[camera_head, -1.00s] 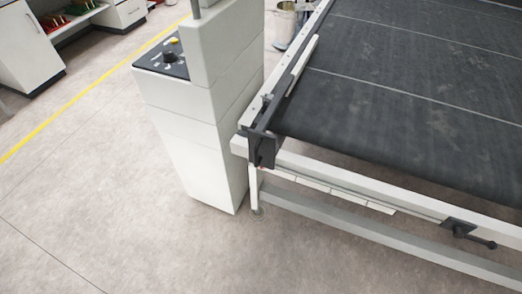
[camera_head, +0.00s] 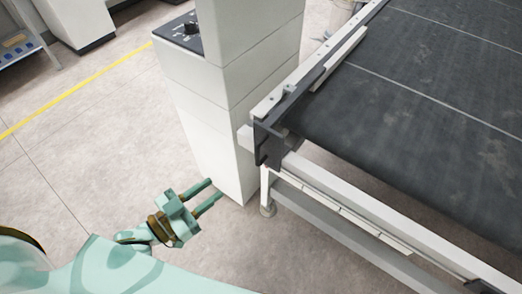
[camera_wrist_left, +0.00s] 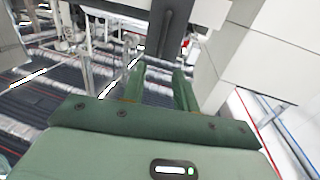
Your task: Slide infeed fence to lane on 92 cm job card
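The infeed fence appears to be the pale bar (camera_head: 345,46) along the left edge of the dark belt (camera_head: 430,110). A dark bracket (camera_head: 268,142) stands at the near left corner of the machine frame. Pale lines cross the belt. I cannot make out a job card or a lane number. My left gripper (camera_head: 215,189) is in the lower left of the head view, left of the frame corner and apart from it. Its two fingers are spread with nothing between them; the left wrist view also shows this gap (camera_wrist_left: 159,72). My right gripper is not in view.
A tall white machine housing (camera_head: 230,110) with a dark knob panel (camera_head: 184,32) stands left of the belt, close beyond my left gripper. A white front rail (camera_head: 360,205) runs down to the right. The floor (camera_head: 100,150) at left is open, with a yellow line.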

